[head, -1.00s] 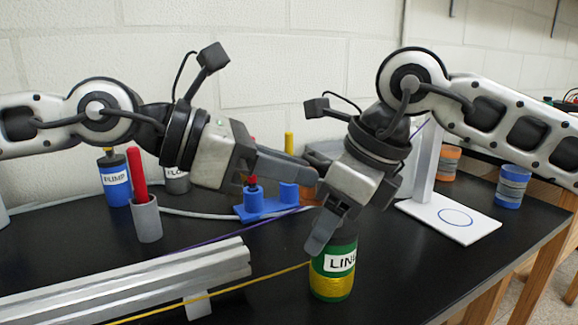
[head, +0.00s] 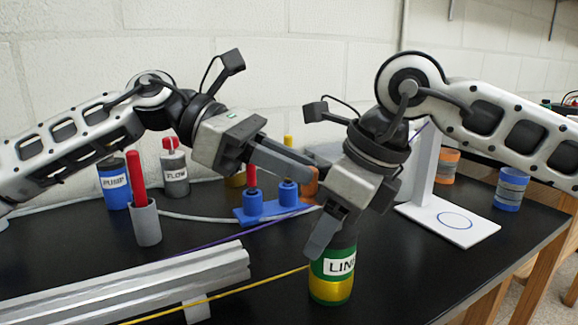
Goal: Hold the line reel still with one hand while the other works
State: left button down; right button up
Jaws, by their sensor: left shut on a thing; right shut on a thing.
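The line reel (head: 331,286) is a green cylinder with yellow line wound on it and a white label reading "LIN", the rest cut off from view. It stands upright on the black bench. My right gripper (head: 328,232) points down from above and is shut on the reel's top, partly hiding it. Yellow line (head: 235,295) runs from the reel to the lower left. My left gripper (head: 305,172) is higher, pointing right, with its fingertips passing beside my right gripper. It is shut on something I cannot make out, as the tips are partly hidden.
A grey extrusion (head: 130,285) lies front left. Behind it are a grey cup (head: 145,224) with a red rod, PUMP (head: 114,186) and FLOW (head: 175,178) bottles, and a blue peg holder (head: 262,214). A white stand (head: 455,222) and a blue reel (head: 510,190) are right.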

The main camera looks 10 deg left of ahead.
pick_arm(q)
jog(key=shift+w+d+m+g+y, duration=0.3)
jog(key=shift+w+m+g+y, duration=0.2)
jog(key=shift+m+g, duration=0.75)
jog(key=shift+w+d+m+g+y, duration=0.35)
jog(key=shift+w+m+g+y, duration=0.15)
jog(key=shift+m+g, duration=0.7)
jog(key=shift+w+d+m+g+y, duration=0.35)
jog(key=shift+w+m+g, duration=0.2)
jog(key=shift+m+g, duration=0.65)
jog(key=shift+g+y, duration=0.25)
jog(key=c, duration=1.6)
grip_release()
jog(key=shift+a, duration=0.2)
